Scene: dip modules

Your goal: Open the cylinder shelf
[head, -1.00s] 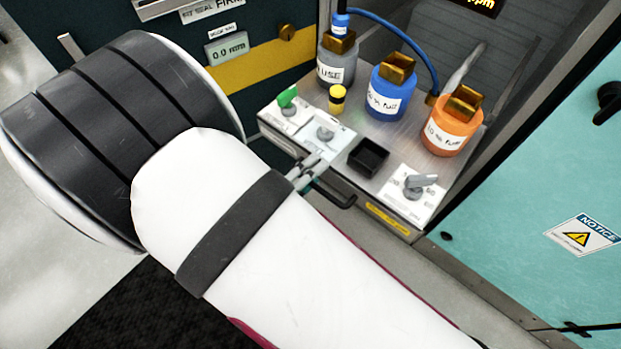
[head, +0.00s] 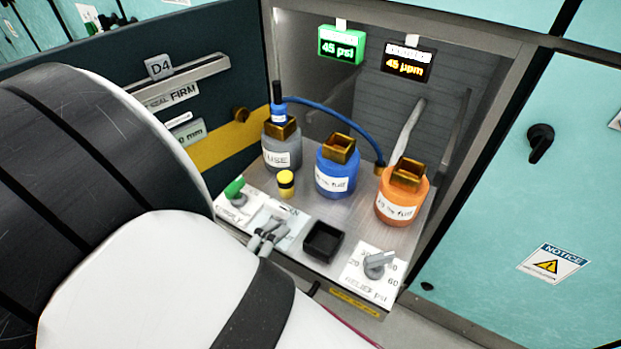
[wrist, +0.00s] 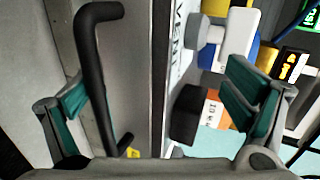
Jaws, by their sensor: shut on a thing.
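The cylinder shelf (head: 345,222) is a metal tray at the foot of an open cabinet bay. It carries a grey, a blue (head: 336,180) and an orange (head: 400,200) cylinder. Its dark bar handle (wrist: 100,75) stands off the front face and is mostly hidden by my arm in the head view. My gripper (wrist: 160,100) has its green-padded fingers on either side of the handle, well spread. The left pad lies close beside the bar; the right finger overlaps the shelf-top side.
The shelf top holds a green knob (head: 234,188), a yellow-black knob (head: 286,184), a black square cup (head: 323,241) and a grey relief dial (head: 378,264). A blue hose joins the cylinders. A teal panel (head: 530,210) stands right, a dark drawer panel (head: 120,90) left.

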